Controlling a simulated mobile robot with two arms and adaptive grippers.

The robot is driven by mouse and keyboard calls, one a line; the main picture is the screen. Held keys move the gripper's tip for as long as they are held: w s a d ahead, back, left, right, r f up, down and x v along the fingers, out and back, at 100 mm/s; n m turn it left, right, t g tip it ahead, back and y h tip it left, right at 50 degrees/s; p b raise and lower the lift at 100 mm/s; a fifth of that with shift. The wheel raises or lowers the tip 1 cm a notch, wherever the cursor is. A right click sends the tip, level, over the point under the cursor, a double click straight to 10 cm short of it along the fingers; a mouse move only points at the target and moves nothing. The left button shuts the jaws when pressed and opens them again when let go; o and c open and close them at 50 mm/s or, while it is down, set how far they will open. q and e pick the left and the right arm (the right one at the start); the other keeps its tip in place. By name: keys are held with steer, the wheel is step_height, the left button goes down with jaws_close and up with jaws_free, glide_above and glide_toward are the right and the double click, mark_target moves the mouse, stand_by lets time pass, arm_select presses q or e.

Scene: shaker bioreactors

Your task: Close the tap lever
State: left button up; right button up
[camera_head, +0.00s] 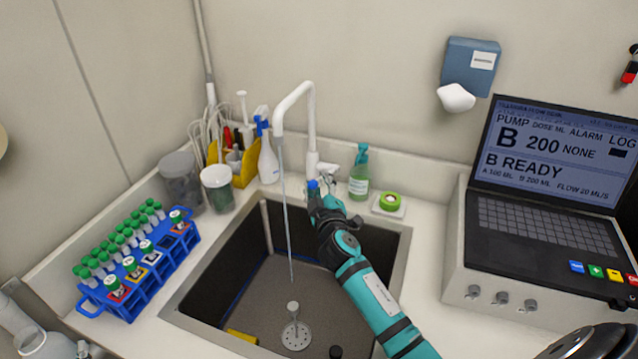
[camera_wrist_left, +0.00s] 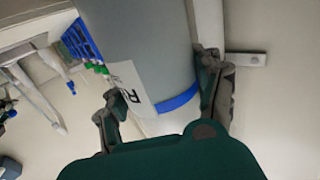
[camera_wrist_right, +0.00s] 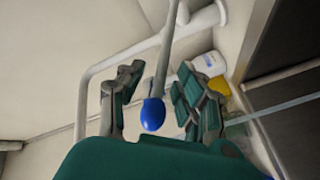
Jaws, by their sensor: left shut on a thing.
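The white tap (camera_head: 309,115) arches over the sink, and a thin water stream (camera_head: 285,210) runs from its spout into the basin. The tap lever has a blue tip (camera_head: 313,184), which also shows in the right wrist view as a blue knob (camera_wrist_right: 153,114) on a grey rod. My right gripper (camera_head: 322,197) is at the lever beside the tap base. Its fingers are apart, with the blue knob between them in the right wrist view (camera_wrist_right: 155,95). My left gripper (camera_wrist_left: 163,85) is shut on a grey cylinder (camera_wrist_left: 140,40) with a white label and blue band.
A blue rack (camera_head: 150,270) of green-capped tubes stands left of the sink (camera_head: 400,250). A spray bottle (camera_head: 267,160) and tubs stand behind left. A pump console (camera_head: 550,215) fills the right.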

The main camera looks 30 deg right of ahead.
steer(key=shift+w+a+r, duration=0.15)
steer(key=shift+w, duration=0.45)
steer(key=shift+c, duration=0.9)
jaws_close()
